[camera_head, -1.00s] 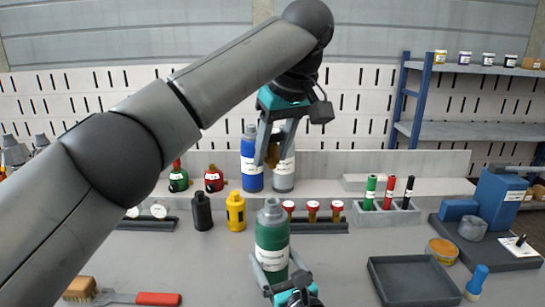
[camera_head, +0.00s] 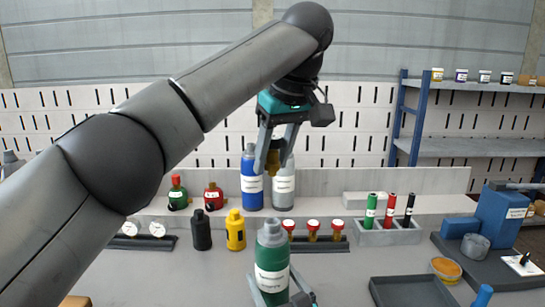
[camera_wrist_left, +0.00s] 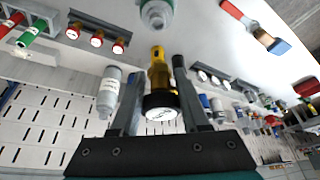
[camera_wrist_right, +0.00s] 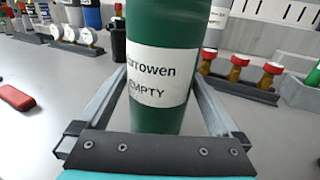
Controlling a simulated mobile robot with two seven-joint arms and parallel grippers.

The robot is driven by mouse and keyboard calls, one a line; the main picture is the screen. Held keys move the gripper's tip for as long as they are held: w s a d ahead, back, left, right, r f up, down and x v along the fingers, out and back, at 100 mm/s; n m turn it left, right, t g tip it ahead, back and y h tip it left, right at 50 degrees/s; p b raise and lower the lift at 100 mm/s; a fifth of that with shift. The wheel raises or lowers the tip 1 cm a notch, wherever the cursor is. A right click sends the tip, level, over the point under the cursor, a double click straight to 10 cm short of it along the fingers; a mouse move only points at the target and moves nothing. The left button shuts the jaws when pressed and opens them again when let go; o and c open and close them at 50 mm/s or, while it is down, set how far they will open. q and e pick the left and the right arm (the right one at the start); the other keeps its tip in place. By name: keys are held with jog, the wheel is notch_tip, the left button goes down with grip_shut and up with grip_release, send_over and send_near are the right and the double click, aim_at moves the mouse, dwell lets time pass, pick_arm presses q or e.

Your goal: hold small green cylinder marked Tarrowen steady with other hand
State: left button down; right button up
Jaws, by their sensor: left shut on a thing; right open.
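The small green cylinder (camera_head: 271,270) stands upright on the bench in the head view, with a grey neck and a white label. In the right wrist view, the green cylinder (camera_wrist_right: 162,70) fills the middle, its label reading "rrowen" and "EMPTY". My right gripper (camera_head: 275,284) is open, with one finger on each side of the cylinder's body. My left gripper (camera_head: 273,168) is shut on a yellow fitting (camera_wrist_left: 158,75) with a black-rimmed round face, held in the air above and behind the cylinder. The cylinder's pale top (camera_wrist_left: 156,14) shows in the left wrist view.
Behind stand a black bottle (camera_head: 201,231), a yellow bottle (camera_head: 235,230) and a rack of red-capped fittings (camera_head: 335,246). Blue (camera_head: 251,180) and grey (camera_head: 283,185) cylinders stand on the back ledge. A dark tray (camera_head: 412,293) lies at right. Bench left of the cylinder is mostly clear.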

jog(key=v, duration=1.1)
jog(key=shift+s+d, duration=0.1)
jog(key=shift+s, duration=0.2)
pick_arm(q)
jog(key=shift+r+p, duration=0.3)
jog(key=shift+r, duration=0.05)
pick_arm(e)
jog(key=shift+s+r, duration=0.1)
jog(key=shift+r, duration=0.2)
pick_arm(q)
notch_tip(320, 180, up, 4)
jog(key=p, duration=0.5)
jog(key=shift+r, duration=0.25)
jog(key=shift+f, duration=0.1)
pick_arm(e)
notch_tip(320, 180, up, 5)
jog(key=shift+f, duration=0.1)
